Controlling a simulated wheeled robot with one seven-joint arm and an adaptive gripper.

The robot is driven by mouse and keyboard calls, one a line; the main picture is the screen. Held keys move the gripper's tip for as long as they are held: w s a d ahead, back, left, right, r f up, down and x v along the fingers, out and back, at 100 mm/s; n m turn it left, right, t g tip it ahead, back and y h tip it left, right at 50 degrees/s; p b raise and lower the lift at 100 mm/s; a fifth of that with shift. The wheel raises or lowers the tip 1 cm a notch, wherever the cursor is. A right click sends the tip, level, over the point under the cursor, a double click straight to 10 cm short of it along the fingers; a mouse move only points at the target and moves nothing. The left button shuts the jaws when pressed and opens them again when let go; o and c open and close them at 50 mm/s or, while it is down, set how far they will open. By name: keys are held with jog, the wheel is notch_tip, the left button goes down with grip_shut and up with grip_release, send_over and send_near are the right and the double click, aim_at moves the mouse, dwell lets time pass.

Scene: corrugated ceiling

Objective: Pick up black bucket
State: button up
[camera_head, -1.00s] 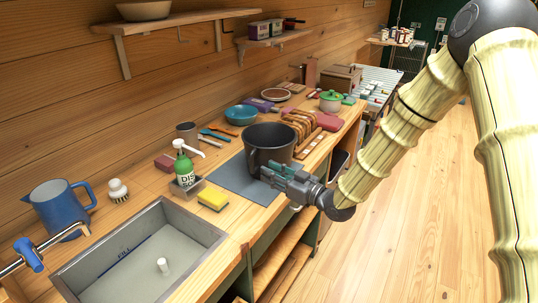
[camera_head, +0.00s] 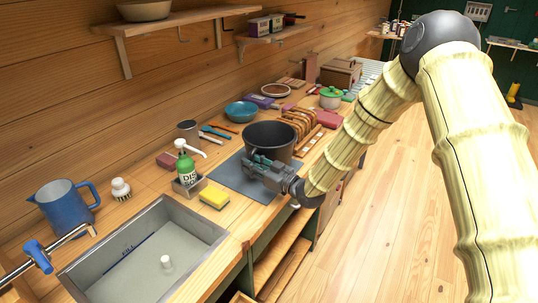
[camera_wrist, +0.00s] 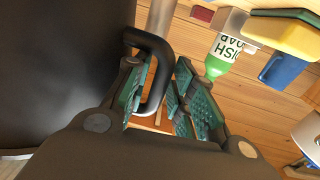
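The black bucket (camera_head: 271,138) stands upright on a grey mat (camera_head: 238,182) on the wooden counter. Its dark side fills the left of the wrist view (camera_wrist: 50,70). The bucket's black loop handle (camera_wrist: 157,47) lies between my fingers in the wrist view, nearer the left finger. My gripper (camera_head: 257,162) is at the near side of the bucket. In the wrist view my gripper (camera_wrist: 163,92) is open, with teal pads on both sides of the handle and a gap at the right pad. Contact at the left pad is unclear.
A green soap bottle (camera_head: 185,169), a yellow sponge (camera_head: 214,197) and a sink (camera_head: 205,228) are left of the bucket. A wooden rack (camera_head: 290,125) stands close behind it. A blue bowl (camera_head: 241,111) is farther back. Floor at right is clear.

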grip_shut()
jog(key=shift+r, duration=0.15)
